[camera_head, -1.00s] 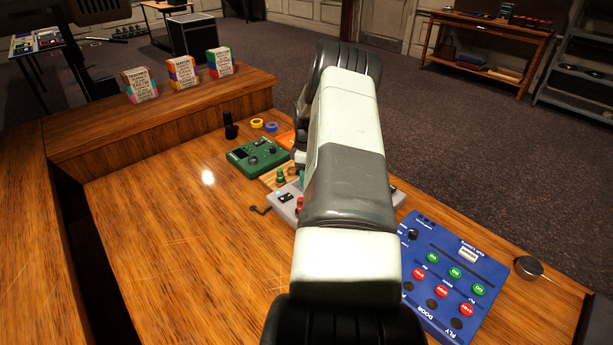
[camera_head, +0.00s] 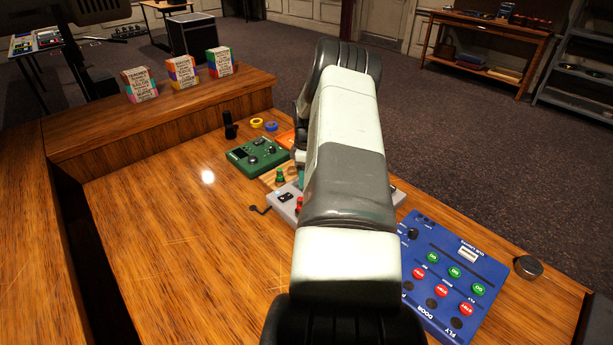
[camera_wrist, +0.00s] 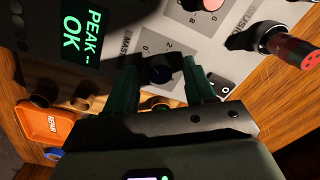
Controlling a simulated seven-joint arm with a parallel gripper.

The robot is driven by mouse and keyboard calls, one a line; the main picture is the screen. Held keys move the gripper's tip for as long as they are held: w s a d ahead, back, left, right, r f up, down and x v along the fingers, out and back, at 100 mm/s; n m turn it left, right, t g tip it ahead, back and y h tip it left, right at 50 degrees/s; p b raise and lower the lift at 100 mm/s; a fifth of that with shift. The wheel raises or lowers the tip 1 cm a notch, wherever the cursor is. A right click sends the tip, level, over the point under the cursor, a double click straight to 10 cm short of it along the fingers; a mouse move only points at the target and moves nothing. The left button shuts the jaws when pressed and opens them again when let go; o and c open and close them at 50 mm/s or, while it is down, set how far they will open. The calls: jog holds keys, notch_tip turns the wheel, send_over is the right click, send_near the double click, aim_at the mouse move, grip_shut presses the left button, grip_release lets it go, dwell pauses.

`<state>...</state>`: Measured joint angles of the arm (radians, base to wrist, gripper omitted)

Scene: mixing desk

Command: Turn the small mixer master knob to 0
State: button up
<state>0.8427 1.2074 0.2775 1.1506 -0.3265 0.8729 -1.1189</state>
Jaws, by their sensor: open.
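The master knob (camera_wrist: 160,76) is dark with a faint blue mark, on a grey panel lettered "MASTER" in the wrist view. My gripper (camera_wrist: 159,70) is open, with one dark green finger on each side of the knob. I cannot tell whether either finger touches it. The small mixer (camera_wrist: 225,62) also carries a green "PEAK -- OK" display (camera_wrist: 83,35). In the head view my arm hides the gripper and the knob.
A red-capped knob or plug (camera_wrist: 290,47) and a pink knob (camera_wrist: 205,4) are close by in the wrist view. A green box (camera_head: 257,157) and a blue button panel (camera_head: 452,270) stand on the wooden desk (camera_head: 180,240). The desk's left part is mostly clear.

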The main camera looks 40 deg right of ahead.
notch_tip(320, 180, up, 11)
jog(key=shift+d+f, duration=0.2)
jog(key=shift+w, duration=0.1)
dwell(0.5)
jog(key=w+a+r+h, duration=0.1)
jog(key=w+a+r, duration=0.1)
jog(key=a+r, duration=0.95)
jog(key=s+a+r+m+t+h, duration=0.1)
jog(key=s+a+r, duration=0.2)
jog(key=a+r, duration=0.4)
jog(key=s+a+r+m+t, duration=0.1)
jog(key=s+a+r+t, duration=0.15)
jog(key=a+r, duration=0.45)
jog(key=s+a+r+m, duration=0.1)
jog(key=s+a, duration=0.3)
jog(key=s, duration=0.3)
jog(key=s+a+r+m+t+y, duration=0.1)
jog(key=s+a+m, duration=0.1)
jog(key=s+a, duration=0.3)
jog(key=s+a+r+m+t, duration=0.1)
jog(key=s+a, duration=0.4)
jog(key=s, duration=0.6)
jog(key=shift+r+m+y, duration=0.15)
jog(key=shift+m+y, duration=0.15)
